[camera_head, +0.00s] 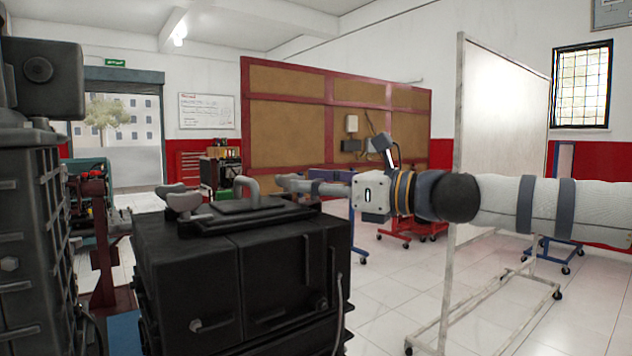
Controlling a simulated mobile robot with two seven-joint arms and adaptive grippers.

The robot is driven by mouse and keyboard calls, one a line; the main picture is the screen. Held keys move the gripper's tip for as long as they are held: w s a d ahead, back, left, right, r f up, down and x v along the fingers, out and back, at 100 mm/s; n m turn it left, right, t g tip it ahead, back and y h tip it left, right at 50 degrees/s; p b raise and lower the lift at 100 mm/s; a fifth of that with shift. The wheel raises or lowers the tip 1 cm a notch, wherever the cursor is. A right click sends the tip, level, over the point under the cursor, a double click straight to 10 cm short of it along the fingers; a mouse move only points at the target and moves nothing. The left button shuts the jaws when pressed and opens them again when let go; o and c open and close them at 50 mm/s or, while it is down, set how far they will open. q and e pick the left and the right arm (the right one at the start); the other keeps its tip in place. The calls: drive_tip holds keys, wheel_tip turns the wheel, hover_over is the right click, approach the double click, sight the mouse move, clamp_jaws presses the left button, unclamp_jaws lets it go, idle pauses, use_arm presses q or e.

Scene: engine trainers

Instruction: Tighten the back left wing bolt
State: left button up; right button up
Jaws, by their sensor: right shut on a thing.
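A black box-shaped engine part (245,270) stands in front of me, with a raised lid and a grey loop handle (247,190) on top. Two grey wing bolts, one nearer (184,202) and one just behind it (172,188), stand at the left end of the lid. My right gripper (286,183) reaches in from the right, level, over the lid's far right side. Its fingers are shut on a small grey wing bolt, which they mostly hide. I cannot tell how far that bolt is screwed in. My left gripper is not in view.
A tall dark machine (35,220) stands close at the left edge. A white board on a wheeled frame (500,140) stands behind my right arm. Red and blue wheeled stands (410,228) are farther back. White tiled floor (385,300) is clear right of the black box.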

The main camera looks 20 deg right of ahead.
drive_tip(key=shift+m+t+h, duration=0.4)
drive_tip(key=shift+h, duration=0.1)
drive_tip(key=shift+w+f+m+t+h+b, duration=0.1)
drive_tip(key=shift+f+m+t+h+b, duration=0.2)
drive_tip(key=shift+m+t+h, duration=0.5)
drive_tip(key=shift+m+h, duration=0.4)
drive_tip(key=shift+h, duration=0.4)
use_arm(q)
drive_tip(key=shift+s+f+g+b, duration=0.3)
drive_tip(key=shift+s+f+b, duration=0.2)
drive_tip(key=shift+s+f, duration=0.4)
use_arm(e)
drive_tip(key=shift+r+m+t+h, duration=0.1)
drive_tip(key=shift+m+t+h, duration=0.4)
drive_tip(key=shift+h, duration=0.2)
drive_tip(key=shift+r+h, duration=0.1)
drive_tip(key=shift+h, duration=0.2)
drive_tip(key=o, duration=1.2)
drive_tip(key=shift+c, duration=0.2)
